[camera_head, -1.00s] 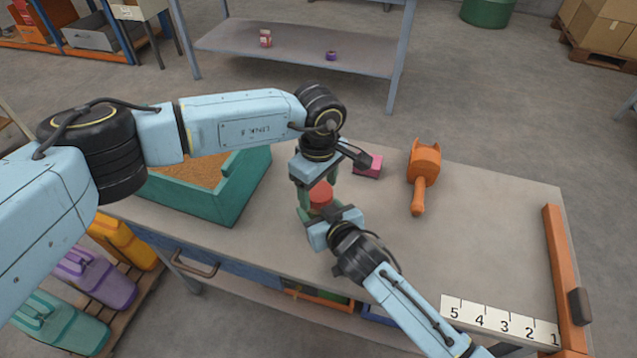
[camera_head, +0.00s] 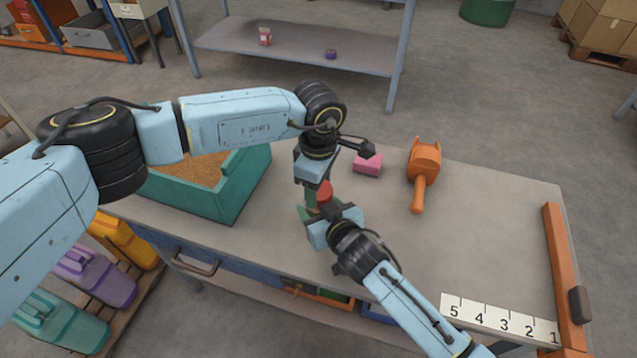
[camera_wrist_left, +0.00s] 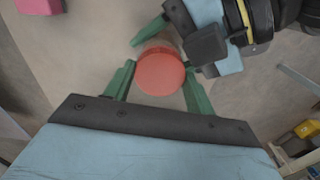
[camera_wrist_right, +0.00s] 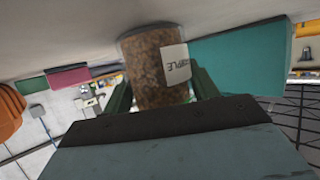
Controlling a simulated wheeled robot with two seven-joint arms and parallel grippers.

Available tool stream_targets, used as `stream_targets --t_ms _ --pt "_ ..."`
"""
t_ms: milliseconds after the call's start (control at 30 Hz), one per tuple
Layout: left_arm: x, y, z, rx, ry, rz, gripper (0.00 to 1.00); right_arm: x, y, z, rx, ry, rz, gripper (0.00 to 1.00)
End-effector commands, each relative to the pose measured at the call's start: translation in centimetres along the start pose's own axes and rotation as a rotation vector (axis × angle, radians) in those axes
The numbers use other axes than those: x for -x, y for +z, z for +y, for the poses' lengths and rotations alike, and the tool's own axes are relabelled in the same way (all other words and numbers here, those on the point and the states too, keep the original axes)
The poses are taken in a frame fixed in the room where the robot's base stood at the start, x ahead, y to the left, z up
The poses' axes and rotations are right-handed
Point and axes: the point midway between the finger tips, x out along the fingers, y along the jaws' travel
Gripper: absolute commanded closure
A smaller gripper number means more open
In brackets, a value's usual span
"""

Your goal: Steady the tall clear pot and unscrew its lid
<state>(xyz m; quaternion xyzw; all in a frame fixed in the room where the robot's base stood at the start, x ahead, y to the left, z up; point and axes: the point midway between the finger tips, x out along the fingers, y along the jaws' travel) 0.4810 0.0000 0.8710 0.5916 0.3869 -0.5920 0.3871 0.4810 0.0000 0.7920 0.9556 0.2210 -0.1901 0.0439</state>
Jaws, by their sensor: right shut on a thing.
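The tall clear pot (camera_wrist_right: 148,72) is filled with brown pellets and has a white label. It stands on the bench, showing upside down in the right wrist view. Its red lid (camera_head: 325,193) is on top and also shows in the left wrist view (camera_wrist_left: 160,71). My right gripper (camera_head: 326,209) is shut on the pot's body, one green finger on each side. My left gripper (camera_head: 318,190) points down over the lid. Its fingers (camera_wrist_left: 158,88) stand either side of the lid, with narrow gaps, and look open. In the head view the grippers hide most of the pot.
A teal tray (camera_head: 238,190) of brown grains lies left of the grippers. A pink block (camera_head: 368,165) is close behind them, and an orange scoop (camera_head: 423,170) lies to the right. A numbered strip (camera_head: 500,321) and orange rail (camera_head: 565,270) line the right end. Bench between is clear.

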Motion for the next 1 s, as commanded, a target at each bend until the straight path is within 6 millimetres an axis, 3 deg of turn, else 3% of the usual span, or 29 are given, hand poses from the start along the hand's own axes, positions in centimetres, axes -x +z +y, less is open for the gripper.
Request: stream_targets --t_ms 33,133,467,800,867,1000 --pt "0.0 0.0 0.0 -0.001 0.000 0.000 0.38 0.0 0.1 0.0 0.000 0.000 -0.001 1.00" --pt "0.0 0.0 0.0 -0.001 0.000 0.000 0.26 0.0 0.1 0.0 0.000 0.000 -0.001 1.00" --pt "0.3 0.0 0.0 -0.002 0.001 0.000 0.26 0.0 0.1 0.0 0.000 0.000 -0.001 1.00" --pt "4.2 0.0 0.1 -0.002 0.002 0.001 0.26 0.0 0.1 0.0 0.000 0.000 -0.001 1.00" --pt "4.5 0.0 0.0 -0.004 0.001 0.001 0.29 0.0 0.1 0.0 0.000 0.000 -0.001 1.00" --pt "5.7 0.0 0.1 -0.087 0.001 0.000 0.29 0.0 0.1 0.0 0.000 0.000 -0.001 1.00"
